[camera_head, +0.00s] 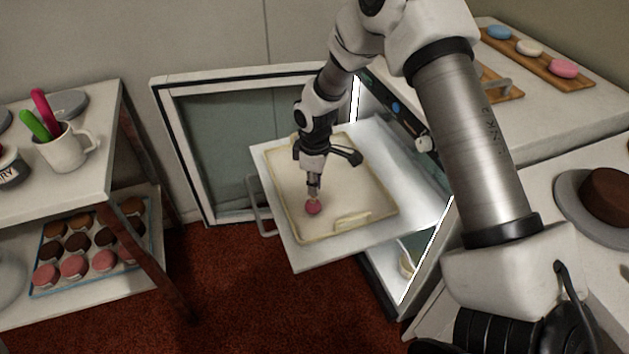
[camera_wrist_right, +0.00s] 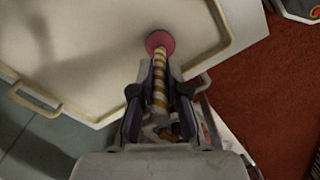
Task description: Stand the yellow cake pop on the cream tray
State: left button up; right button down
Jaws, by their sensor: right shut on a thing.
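The cake pop (camera_head: 313,207) has a pink ball on a gold-and-white striped stick; I see no yellow ball. My right gripper (camera_head: 313,188) is shut on the stick and holds the pop ball-down over the cream tray (camera_head: 362,187). I cannot tell whether the ball touches the tray. In the right wrist view, the pink ball (camera_wrist_right: 160,42) shows beyond the fingertips, with the stick between the fingers. The tray (camera_wrist_right: 85,60) lies below it. My left gripper is not in view.
The tray lies on a pulled-out white shelf (camera_head: 303,258) before an open cabinet door (camera_head: 180,150). At left stand a mug (camera_head: 68,150) and a tray of macarons (camera_head: 75,265). At right are a wooden board (camera_head: 545,65) and a brown cake (camera_head: 608,192).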

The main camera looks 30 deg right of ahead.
jog(key=c, duration=1.1)
grip_release()
notch_tip(320, 180, up, 12)
jog(key=shift+f, duration=0.1)
jog(key=s+a+f+m+g+p, duration=0.1)
jog(key=s+a+f+m+p, duration=0.15)
jog(key=s+f, duration=0.6)
jog(key=s+a+f+m+g+p, duration=0.1)
jog(key=s+a+f+p, duration=0.25)
jog(key=s, duration=1.05)
jog(key=s+a+f+m+g+p, duration=0.2)
jog(key=s+a+f+p, duration=0.3)
jog(key=s, duration=0.6)
jog(key=w+m+t, duration=0.1)
jog(key=w+d+m+t, duration=0.1)
jog(key=w, duration=0.1)
jog(key=w+d+f+m+t+b, duration=0.1)
jog(key=w+t, duration=0.1)
jog(key=shift+w+d, duration=0.2)
